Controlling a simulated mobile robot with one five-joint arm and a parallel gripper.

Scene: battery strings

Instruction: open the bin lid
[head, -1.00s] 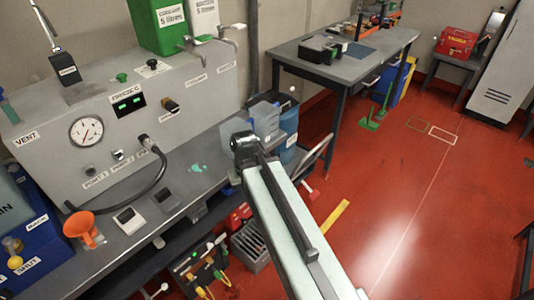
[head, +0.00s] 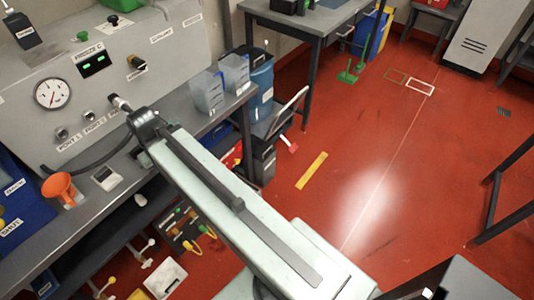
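A dark grey floor box (head: 263,160) stands beside the bench end, with a pale tilted panel (head: 287,112) above it and a small red-and-white piece (head: 288,145) low at its side. It may be the bin with its lid tilted up, but I cannot tell for sure. A blue container (head: 262,85) stands behind it. A blue-and-yellow bin (head: 372,32) stands farther back under the other bench. My pale arm link crosses the lower middle, its dark joint in front of the grey bench. My gripper is not visible.
A grey bench (head: 190,130) with a gauge panel (head: 160,40) runs along the left. An orange funnel (head: 62,188) and clear tubs (head: 208,92) stand on it. Low trays and tools lie at lower left. Red floor (head: 370,140) is open at centre right; a dark frame (head: 492,200) stands right.

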